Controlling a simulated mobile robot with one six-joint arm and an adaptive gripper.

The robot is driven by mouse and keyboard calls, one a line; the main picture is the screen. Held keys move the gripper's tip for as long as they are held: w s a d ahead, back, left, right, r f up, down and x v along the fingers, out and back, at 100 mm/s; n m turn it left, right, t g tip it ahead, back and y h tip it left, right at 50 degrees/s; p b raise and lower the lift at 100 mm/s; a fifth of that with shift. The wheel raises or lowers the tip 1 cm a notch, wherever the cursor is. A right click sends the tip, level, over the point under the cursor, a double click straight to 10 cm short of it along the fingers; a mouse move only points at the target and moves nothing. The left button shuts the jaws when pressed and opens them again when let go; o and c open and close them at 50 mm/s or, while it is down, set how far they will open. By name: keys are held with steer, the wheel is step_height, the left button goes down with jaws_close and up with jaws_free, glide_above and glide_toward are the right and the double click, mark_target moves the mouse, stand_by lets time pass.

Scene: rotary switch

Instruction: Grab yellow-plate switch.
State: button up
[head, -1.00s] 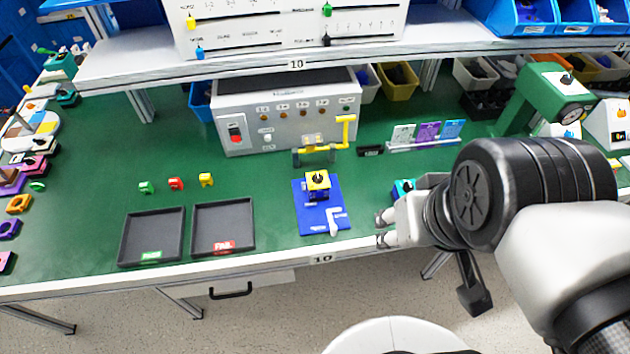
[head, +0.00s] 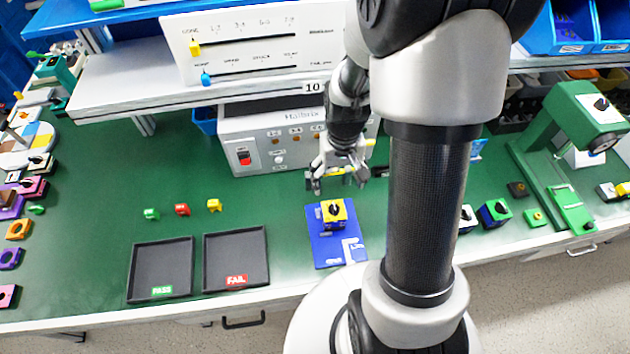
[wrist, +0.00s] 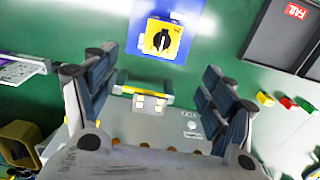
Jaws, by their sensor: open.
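The yellow-plate switch (head: 334,213) sits on a blue mat (head: 325,250) on the green bench. It has a yellow top plate with a black rotary knob. The wrist view also shows the switch (wrist: 161,40), top centre, beyond the fingertips. My gripper (head: 338,184) is open and empty, above the bench, just behind the switch in the head view. Its two fingers (wrist: 158,80) are spread apart in the wrist view, with the switch lying ahead between their lines. No contact with the switch shows.
A grey tester box (head: 262,140) stands behind the switch, with a yellow-handled fixture (wrist: 140,90) in front of it. Two black trays, PASS (head: 160,270) and FAIL (head: 236,257), lie to the left. A shelf (head: 130,85) overhangs the back. My arm hides the bench right of the mat.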

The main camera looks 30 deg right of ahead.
mark_target(336, 207)
steer(key=f+b, duration=0.1)
steer(key=f, duration=0.4)
steer(key=f+b, duration=0.2)
steer(key=f, duration=0.3)
steer(key=shift+s+f, duration=0.2)
steer(key=shift+f, duration=0.05)
steer(key=shift+w+a+f+b, duration=0.1)
steer(key=shift+f+b, duration=0.6)
steer(key=shift+f, duration=0.95)
steer(key=shift+w+a+f+b, duration=0.1)
steer(key=shift+f+b, duration=0.55)
steer(key=shift+f, duration=0.95)
steer(key=shift+r, duration=0.1)
steer(key=shift+c, duration=0.2)
steer(key=c, duration=1.2)
